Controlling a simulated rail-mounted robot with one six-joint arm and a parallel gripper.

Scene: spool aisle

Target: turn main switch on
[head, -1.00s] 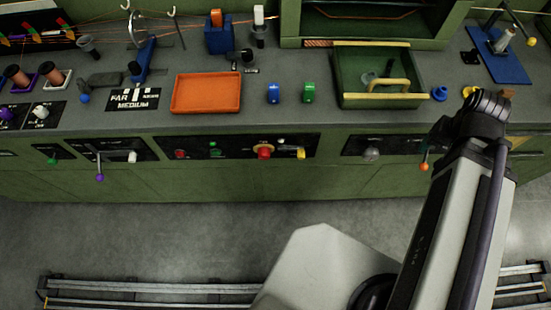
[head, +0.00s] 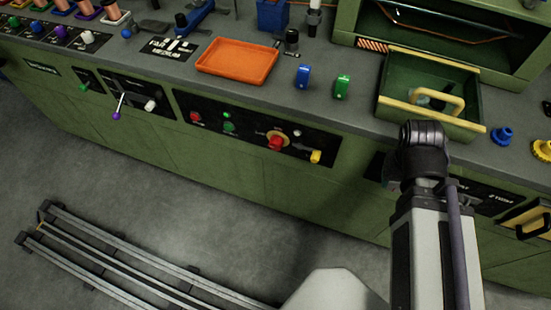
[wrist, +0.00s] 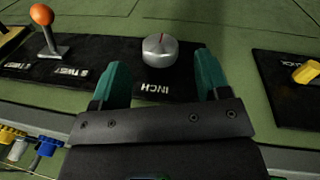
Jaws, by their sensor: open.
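A red rotary knob on a yellow round plate (head: 277,142) sits on the black front panel in the head view. It looks like the main switch, but its label is not legible. My gripper (wrist: 161,64) is open, with teal fingers. In the wrist view its fingertips appear on either side of a silver knob (wrist: 160,50) marked INCH; contact cannot be told and nothing is held. The red knob is out of the wrist view. In the head view the fingers are hidden behind my arm, to the right of the red knob.
A yellow knob (head: 315,156) sits right of the red knob; a green button (head: 228,127) and red button (head: 195,117) sit left. An orange-tipped lever (wrist: 41,15) stands beside INCH. Above are an orange tray (head: 238,58) and a green drawer (head: 425,115).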

